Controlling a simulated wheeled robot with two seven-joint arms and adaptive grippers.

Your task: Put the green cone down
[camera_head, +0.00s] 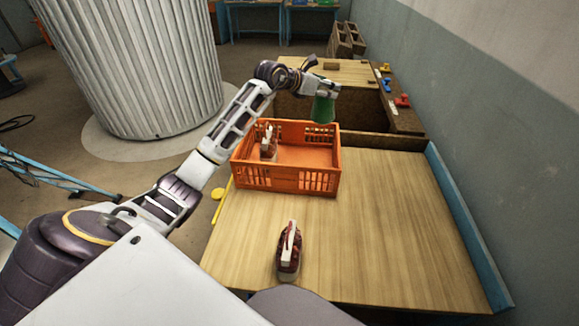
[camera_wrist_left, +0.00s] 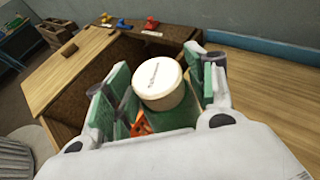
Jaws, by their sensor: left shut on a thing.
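The green cone (camera_head: 323,109) hangs in my left gripper (camera_head: 325,93), with its wider end down in the head view. In the left wrist view the cone (camera_wrist_left: 172,118) sits between the two green-padded fingers of my left gripper (camera_wrist_left: 160,90), its round white end showing. The gripper is shut on it. The cone appears near the back right corner of the orange crate (camera_head: 290,178); its exact height and whether it is over the crate cannot be told. My right gripper is not in view.
A dark red item with a white strip (camera_head: 268,142) is in the crate; a similar one (camera_head: 288,252) lies on the wooden table (camera_head: 385,220). The table is clear right of the crate. A blue ledge (camera_head: 465,220) edges it. Small coloured things (camera_head: 402,101) lie behind.

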